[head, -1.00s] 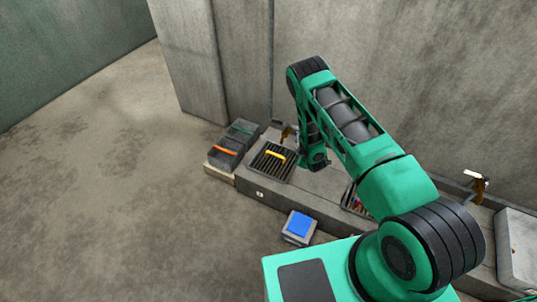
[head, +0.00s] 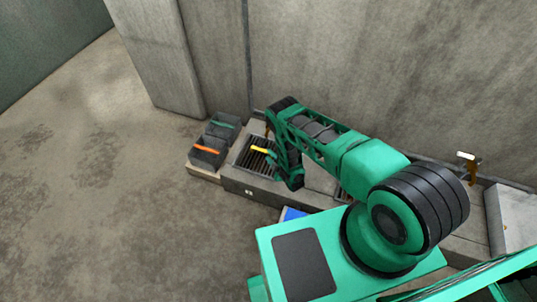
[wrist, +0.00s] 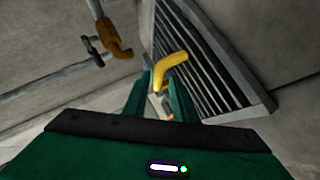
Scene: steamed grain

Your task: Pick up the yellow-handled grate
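The grate (head: 249,162) is a dark slatted panel set in the top of the low concrete bench, with a yellow handle (head: 259,149) across it. In the wrist view the slats of the grate (wrist: 215,75) fill the upper middle, and the yellow handle (wrist: 170,69) lies just beyond my fingertips. My gripper (wrist: 160,80) has its two green fingers apart, with a gap between them. The handle appears beyond that gap, and I see no grip on it. In the head view my arm hides part of the bench to the right of the grate.
Two dark bins stand left of the grate, one with an orange handle (head: 206,149), one with a green handle (head: 222,125). A brown tap (wrist: 113,40) on a pipe is close by in the wrist view. A blue-topped box (head: 292,213) is in front. The wall rises behind.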

